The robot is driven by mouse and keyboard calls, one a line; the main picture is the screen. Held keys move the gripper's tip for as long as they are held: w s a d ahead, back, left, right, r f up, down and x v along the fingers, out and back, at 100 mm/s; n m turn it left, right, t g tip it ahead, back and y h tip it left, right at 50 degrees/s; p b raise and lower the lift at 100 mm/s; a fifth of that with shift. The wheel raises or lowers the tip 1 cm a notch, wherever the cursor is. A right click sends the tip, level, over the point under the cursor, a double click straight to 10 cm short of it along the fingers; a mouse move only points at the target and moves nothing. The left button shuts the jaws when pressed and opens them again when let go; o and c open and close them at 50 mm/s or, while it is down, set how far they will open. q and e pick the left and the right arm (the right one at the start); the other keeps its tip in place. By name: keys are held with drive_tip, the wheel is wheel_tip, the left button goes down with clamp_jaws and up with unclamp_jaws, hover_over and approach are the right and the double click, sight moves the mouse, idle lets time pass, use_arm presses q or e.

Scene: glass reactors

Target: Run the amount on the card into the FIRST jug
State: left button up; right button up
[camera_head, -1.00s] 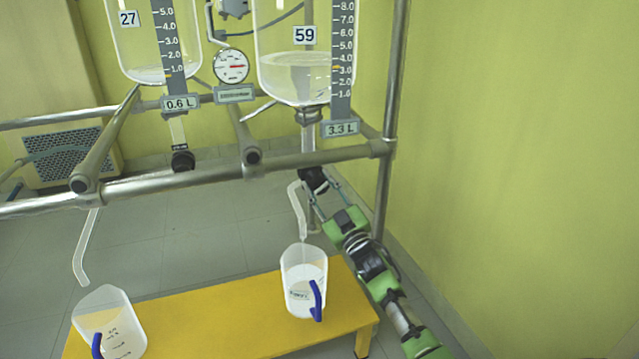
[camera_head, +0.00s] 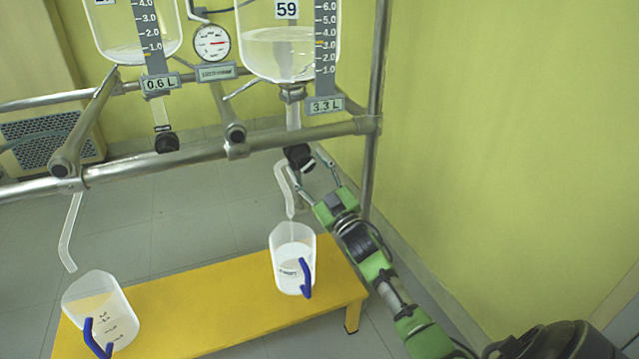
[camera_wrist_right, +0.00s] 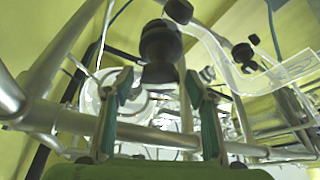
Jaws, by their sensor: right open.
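My right gripper (camera_head: 308,165) is open, its fingers on either side of the black valve knob (camera_head: 298,158) below the glass vessel marked 59 (camera_head: 289,52). In the right wrist view the knob (camera_wrist_right: 160,50) lies ahead of and between the spread fingers (camera_wrist_right: 155,105). The vessel holds clear liquid; its plate (camera_head: 325,106) reads 3.3 L. A bent outlet tube (camera_head: 285,188) ends above a clear jug (camera_head: 293,258) with a blue handle. A second blue-handled jug (camera_head: 101,310) stands at the left. No card with an amount is readable. My left gripper is out of view.
Both jugs stand on a yellow bench (camera_head: 200,316). Another vessel (camera_head: 135,35), with a 0.6 L plate, a black knob (camera_head: 167,142) and its own outlet tube (camera_head: 70,235), is at the left. A metal rail (camera_head: 200,158) and post (camera_head: 375,110) stand close to my right arm.

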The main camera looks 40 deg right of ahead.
drive_tip(key=v, duration=1)
drive_tip(key=shift+s, duration=0.3)
drive_tip(key=shift+f, duration=0.15)
idle(6.5)
